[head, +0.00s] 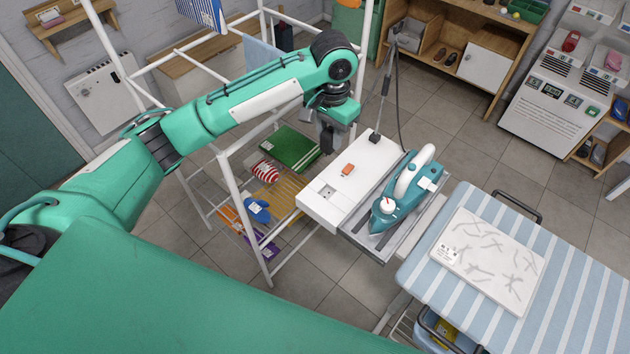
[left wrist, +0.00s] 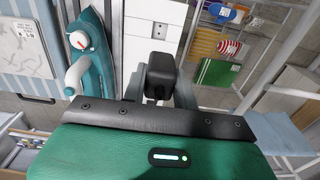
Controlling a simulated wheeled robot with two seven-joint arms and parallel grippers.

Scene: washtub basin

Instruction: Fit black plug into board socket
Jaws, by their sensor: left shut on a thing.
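My left gripper (head: 327,140) hangs above the floor just behind and left of the white board (head: 375,160). It is shut on the black plug, a blocky dark piece (left wrist: 160,72) at the jaws in the left wrist view. In the head view the plug is hard to tell from the dark fingers. The board socket (head: 327,192) is a small outlet near the board's front left end; it also shows in the left wrist view (left wrist: 159,30), beyond the plug. Plug and socket are apart. My right gripper is not in view.
An orange piece (head: 348,169) lies on the board. A cord post (head: 385,90) rises at its back. A striped ironing table (head: 580,270) stands right. A white rack (head: 235,180) stands left, close to my arm.

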